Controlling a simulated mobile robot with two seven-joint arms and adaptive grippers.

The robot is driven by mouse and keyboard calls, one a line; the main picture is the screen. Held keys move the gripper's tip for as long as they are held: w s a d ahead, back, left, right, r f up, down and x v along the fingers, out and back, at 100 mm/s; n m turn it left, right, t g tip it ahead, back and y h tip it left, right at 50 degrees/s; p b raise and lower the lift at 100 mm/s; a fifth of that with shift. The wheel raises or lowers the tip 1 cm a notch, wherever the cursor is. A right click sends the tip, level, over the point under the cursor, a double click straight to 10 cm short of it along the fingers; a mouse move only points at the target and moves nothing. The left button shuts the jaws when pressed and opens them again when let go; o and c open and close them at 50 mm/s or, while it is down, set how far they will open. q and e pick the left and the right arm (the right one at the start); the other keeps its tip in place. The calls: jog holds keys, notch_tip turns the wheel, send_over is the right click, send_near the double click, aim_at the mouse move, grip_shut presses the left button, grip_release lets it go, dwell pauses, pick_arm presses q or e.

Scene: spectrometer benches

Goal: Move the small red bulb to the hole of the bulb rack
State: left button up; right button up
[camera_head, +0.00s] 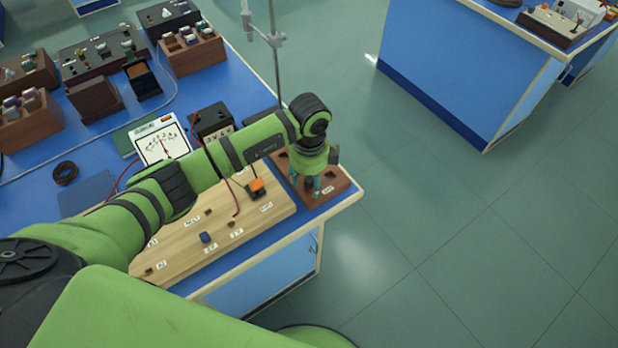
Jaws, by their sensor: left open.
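My left arm reaches in from the left, and my left gripper (317,184) points down over a small brown wooden block with dark holes (338,184) at the bench's right corner. The block looks like the bulb rack and carries a white label too small to read. The gripper is open; its wrist hides part of the block. I cannot make out the small red bulb; it may be hidden by the gripper or too small to see. My right gripper is out of view.
A pale wooden board (180,262) with labelled holes holds an orange-topped switch (257,188) and a small blue piece (207,238). A white meter (161,141), a metal stand rod (275,60) and several wooden boxes stand behind. Floor lies right of the bench edge.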

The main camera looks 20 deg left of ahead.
pick_arm(q)
notch_tip(320, 180, up, 12)
dwell(0.4)
jog(key=shift+f, duration=0.1)
